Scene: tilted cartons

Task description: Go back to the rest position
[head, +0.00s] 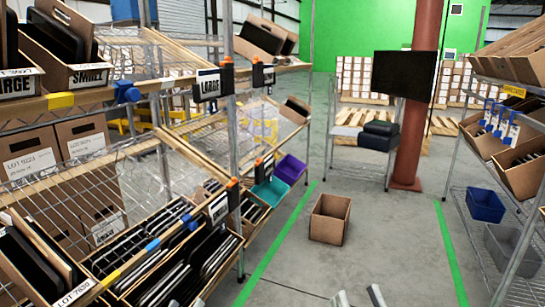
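The tips of my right gripper (358,298) show at the bottom edge of the head view, right of centre. Its two grey fingertips are apart with bare floor between them, so it is open and empty. The rest of that gripper and its arm are cut off by the frame. My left gripper is not in view. An open cardboard carton (330,219) stands on the floor ahead, apart from the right gripper.
A wire shelf rack (229,120) with tilted cartons fills the left side. Another rack (478,230) with cartons and bins stands right. A cart with a monitor (403,75) stands by a red column (418,130). The aisle floor between green lines is mostly clear.

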